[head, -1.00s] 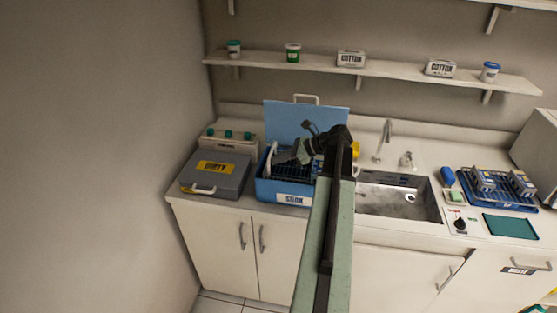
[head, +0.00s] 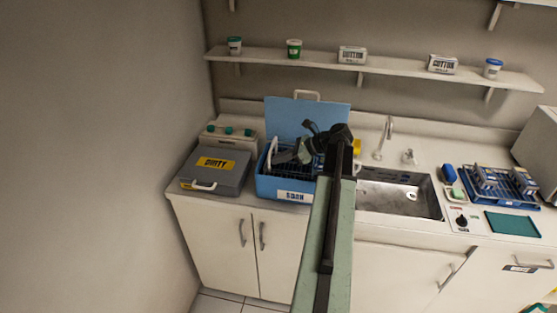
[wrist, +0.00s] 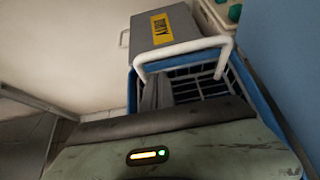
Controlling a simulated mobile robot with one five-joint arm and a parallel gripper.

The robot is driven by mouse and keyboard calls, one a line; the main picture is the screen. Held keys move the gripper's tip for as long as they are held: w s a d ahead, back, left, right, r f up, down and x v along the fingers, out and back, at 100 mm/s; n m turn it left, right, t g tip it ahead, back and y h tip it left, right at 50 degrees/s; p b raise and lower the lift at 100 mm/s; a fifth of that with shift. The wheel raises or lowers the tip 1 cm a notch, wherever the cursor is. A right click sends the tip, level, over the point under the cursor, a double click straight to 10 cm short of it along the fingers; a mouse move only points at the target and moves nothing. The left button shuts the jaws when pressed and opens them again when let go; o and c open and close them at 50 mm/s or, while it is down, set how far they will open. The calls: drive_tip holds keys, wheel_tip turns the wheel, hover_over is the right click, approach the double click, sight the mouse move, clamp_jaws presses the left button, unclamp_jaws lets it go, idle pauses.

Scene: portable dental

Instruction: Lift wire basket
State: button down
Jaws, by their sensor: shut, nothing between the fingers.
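The dark wire basket (head: 290,170) sits inside the open blue SOAK box (head: 275,188) on the counter. Its white handle (head: 271,154) stands up at the left. In the wrist view the white handle (wrist: 186,46) arches over the basket's wire grid (wrist: 212,84). My gripper (head: 279,158) is over the box, its tip pointing left close to the handle. The gripper (wrist: 156,93) is shut with nothing between its fingers. I cannot tell whether it touches the handle. My arm hides the right part of the box and basket.
A grey DIRTY container (head: 214,172) stands left of the box. The box's blue lid (head: 285,118) is raised behind. The sink (head: 398,194) and tap (head: 384,138) are at the right, with a blue rack (head: 500,190) farther right. A shelf (head: 400,75) runs above.

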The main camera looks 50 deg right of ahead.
drive_tip(key=p+v, duration=0.1)
drive_tip(key=v, duration=0.2)
drive_tip(key=p+v, duration=0.2)
drive_tip(key=v, duration=0.1)
drive_tip(key=f+p+v, duration=0.1)
drive_tip(key=p+v, duration=0.1)
drive_tip(key=v, duration=0.1)
drive_tip(key=shift+s+d, duration=0.35)
drive_tip(key=shift+s, duration=0.05)
drive_tip(key=shift+s+d, duration=0.15)
drive_tip(key=shift+s, duration=0.2)
